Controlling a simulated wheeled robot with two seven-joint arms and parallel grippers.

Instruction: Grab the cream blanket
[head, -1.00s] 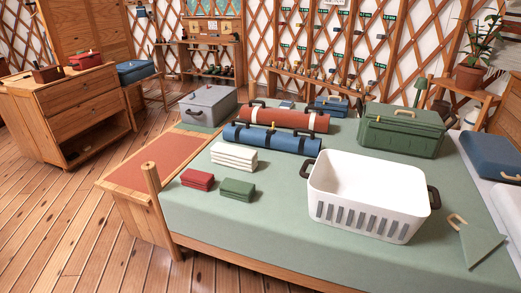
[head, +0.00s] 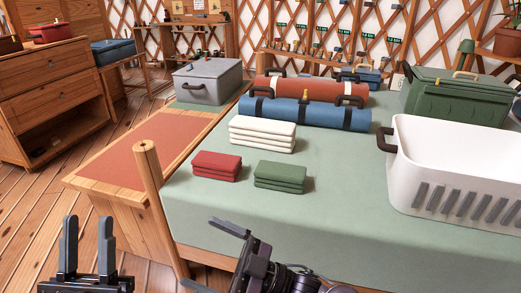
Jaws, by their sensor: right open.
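The cream blanket (head: 262,134) is a folded, layered stack lying on the green bed cover (head: 330,215). It sits behind a folded red blanket (head: 216,166) and a folded green blanket (head: 280,176), and in front of a blue roll (head: 305,112). My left gripper (head: 88,240) is at the lower left, pointing up, fingers apart and empty, away from the bed. My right gripper (head: 212,257) is at the bottom, near the bed's front edge, open and empty. Neither gripper touches the cream blanket.
A white basket (head: 445,165) stands on the bed at right, with a green case (head: 457,96) behind it. A red roll (head: 310,89) lies behind the blue one. A wooden post (head: 150,185) rises at the bed's corner. A grey box (head: 212,82) stands at the left back.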

